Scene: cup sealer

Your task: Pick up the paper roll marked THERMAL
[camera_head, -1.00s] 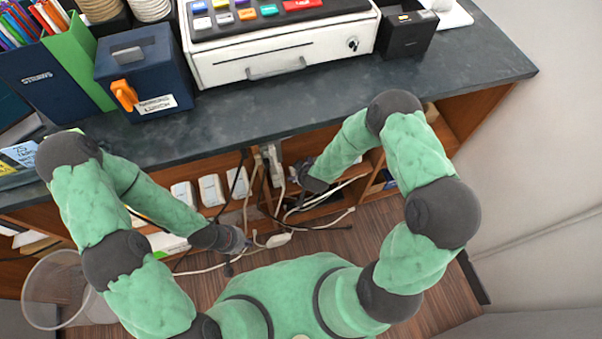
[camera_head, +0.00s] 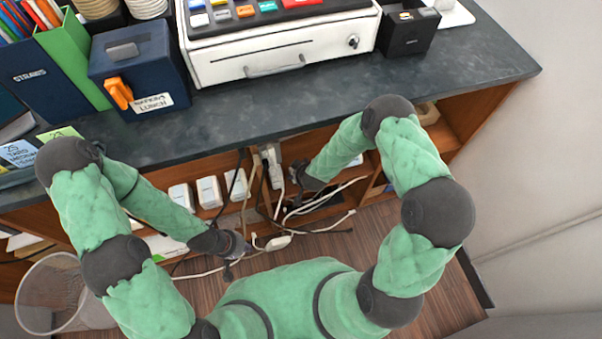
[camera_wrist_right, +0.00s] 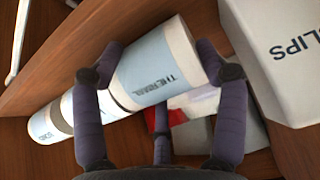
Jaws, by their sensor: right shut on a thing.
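The paper roll marked THERMAL (camera_wrist_right: 155,78) shows in the right wrist view, white with a pale blue label, lying tilted across the picture. My right gripper (camera_wrist_right: 160,55) has its dark fingers around it and is shut on it. In the head view my right gripper (camera_head: 306,180) reaches into the shelf under the counter, and the roll cannot be made out there. A second roll (camera_wrist_right: 48,122) with a pale blue label lies just beyond its lower left end. My left gripper (camera_head: 235,245) hangs in front of the shelves; its fingers are too small to judge.
Cables (camera_head: 325,195) hang around the shelf opening. The counter (camera_head: 300,105) overhangs it. A clear bin (camera_head: 60,295) stands left.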

